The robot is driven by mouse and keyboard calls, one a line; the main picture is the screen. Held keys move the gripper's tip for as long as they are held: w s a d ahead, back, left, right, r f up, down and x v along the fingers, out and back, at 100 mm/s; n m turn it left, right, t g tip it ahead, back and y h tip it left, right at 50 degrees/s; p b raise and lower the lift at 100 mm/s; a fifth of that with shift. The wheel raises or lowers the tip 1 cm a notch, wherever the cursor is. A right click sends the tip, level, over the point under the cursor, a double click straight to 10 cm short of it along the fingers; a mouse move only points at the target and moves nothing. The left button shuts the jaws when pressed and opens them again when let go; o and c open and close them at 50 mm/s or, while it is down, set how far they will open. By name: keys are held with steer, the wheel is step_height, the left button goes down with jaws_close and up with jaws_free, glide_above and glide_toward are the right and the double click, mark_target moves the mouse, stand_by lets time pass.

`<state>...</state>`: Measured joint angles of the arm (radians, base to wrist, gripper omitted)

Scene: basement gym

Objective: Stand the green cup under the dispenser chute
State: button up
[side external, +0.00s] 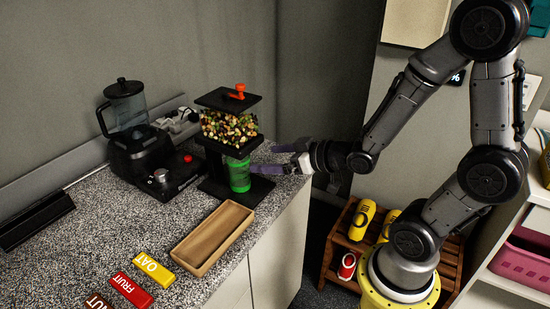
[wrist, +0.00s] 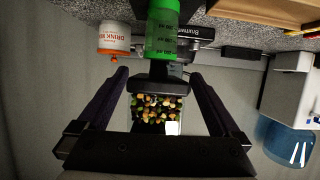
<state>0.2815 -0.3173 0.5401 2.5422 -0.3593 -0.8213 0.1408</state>
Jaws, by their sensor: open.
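The green cup (side external: 239,174) stands upright on the dark base of the dispenser, below its hopper and in line with the chute area. The dispenser (side external: 229,128) has a clear hopper of mixed coloured pieces, a black lid and an orange knob. My gripper (side external: 268,158) is open with its purple fingers beside the cup, on the right. In the wrist view my gripper (wrist: 159,75) has both fingers apart and nothing between the tips. The cup (wrist: 162,35) shows past the fingertips there, with the hopper (wrist: 158,108) below it in the picture. The chute mouth is hidden.
A black blender (side external: 130,130) stands left of the dispenser. A wooden tray (side external: 212,237) lies in front, with yellow OAT (side external: 153,268) and red FRUIT (side external: 131,290) labels near it. A white DRINK container (wrist: 114,37) shows in the wrist view. The counter's right edge is close to my gripper.

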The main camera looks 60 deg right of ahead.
steer(key=s+a+r+g, duration=0.2)
steer(key=s+r+g, duration=0.1)
steer(key=s, duration=0.6)
steer(key=s+a+r+g, duration=0.2)
steer(key=s+g, duration=0.3)
steer(key=s, duration=0.4)
steer(key=shift+r, duration=0.8)
